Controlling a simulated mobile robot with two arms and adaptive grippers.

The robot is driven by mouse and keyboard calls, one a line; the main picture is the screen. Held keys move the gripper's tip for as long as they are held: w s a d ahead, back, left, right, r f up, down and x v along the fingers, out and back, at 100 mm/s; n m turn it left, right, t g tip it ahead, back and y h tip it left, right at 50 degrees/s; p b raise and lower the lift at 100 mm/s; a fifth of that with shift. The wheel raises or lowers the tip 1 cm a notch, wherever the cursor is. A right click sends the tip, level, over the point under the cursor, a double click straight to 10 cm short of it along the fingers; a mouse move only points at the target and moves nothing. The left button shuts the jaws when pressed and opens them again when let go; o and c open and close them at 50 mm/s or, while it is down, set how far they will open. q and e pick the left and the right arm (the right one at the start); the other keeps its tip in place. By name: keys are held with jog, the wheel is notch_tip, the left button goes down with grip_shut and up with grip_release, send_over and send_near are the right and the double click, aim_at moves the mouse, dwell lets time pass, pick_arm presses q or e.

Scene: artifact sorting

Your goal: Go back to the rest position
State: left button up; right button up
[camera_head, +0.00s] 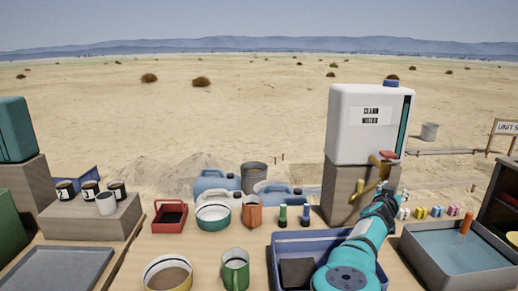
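One teal arm of mine, which I take to be the right, reaches from the bottom edge over the blue bin. Its dark gripper end (386,202) is just below the brass tap (376,172) of the white water container (350,128). The fingers are too small and covered to tell whether they are open, shut or touching the tap. No held object can be made out. My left gripper is not in view.
The blue bin (284,243) lies under the arm. A green mug (235,268), a white-and-teal pot (213,214), an orange cup (252,211) and a red tray (170,215) stand left of it. A grey water basin (412,246) is at right.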

jog(key=s+d+f+n+g, duration=0.1)
jog(key=s+d+f, duration=0.5)
jog(key=s, duration=0.4)
jog(key=s+d+f+n+g, duration=0.1)
jog(key=s+d+f+g, duration=0.1)
jog(key=s+d+f, duration=0.65)
jog(key=s+a+f+n+g+y, duration=0.1)
jog(key=s+a+f+n+y, duration=0.3)
jog(key=s+a, duration=0.75)
jog(key=s+a+f+n+g+y, duration=0.15)
jog(key=s+a+f+y, duration=0.3)
jog(key=s+a, duration=0.65)
jog(key=s+a+f+n+g+y, duration=0.1)
jog(key=s+a+f+g, duration=0.1)
jog(key=s+a, duration=0.45)
jog(key=s+a+f+n+g+y, duration=0.1)
jog(key=s+a+f+g, duration=0.1)
jog(key=s+a, duration=0.45)
notch_tip(320, 180, down, 23)
jog(key=a+g+p, duration=0.1)
jog(key=a+p, duration=0.1)
jog(key=p, duration=0.1)
jog(key=s+d+f+g+p, duration=0.1)
jog(key=s+d+f, duration=0.2)
jog(key=s+f, duration=1.1)
jog(key=s, duration=0.3)
jog(key=shift+p, duration=0.4)
